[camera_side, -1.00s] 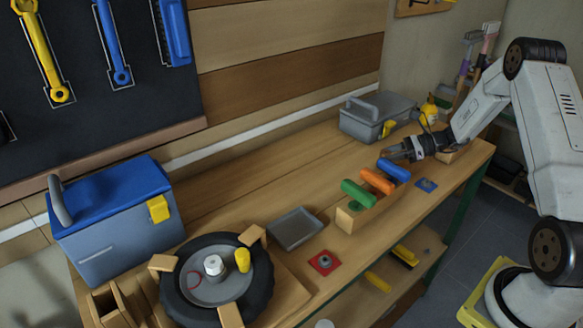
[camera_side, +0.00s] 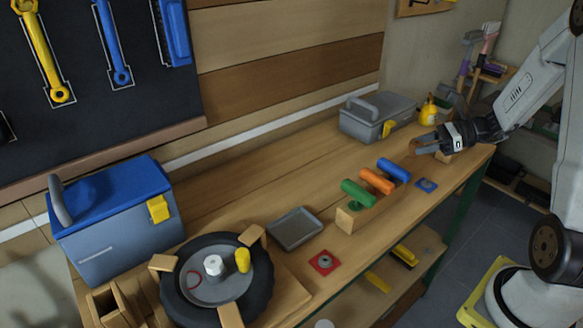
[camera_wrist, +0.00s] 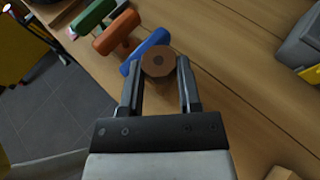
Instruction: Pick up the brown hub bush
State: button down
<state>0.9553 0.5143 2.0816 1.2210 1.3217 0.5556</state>
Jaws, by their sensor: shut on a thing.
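The brown hub bush (camera_wrist: 158,61) is a round piece with a dark hole in its middle. In the wrist view it sits between the tips of my gripper (camera_wrist: 157,72), one finger on each side. My gripper is shut on it.
A grey toolbox (camera_side: 375,120) and a yellow bottle (camera_side: 429,112) stand behind my gripper. A grey tray (camera_side: 295,228), a red square (camera_side: 323,262) and a wheel (camera_side: 178,296) are further left.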

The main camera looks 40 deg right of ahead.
jog(key=shift+s+a+r, duration=0.3)
jog(key=shift+s+r, duration=0.05)
jog(key=shift+s, duration=0.35)
jog(key=shift+s+a+r, duration=0.3)
jog(key=shift+s+r, duration=0.05)
jog(key=shift+s, duration=0.3)
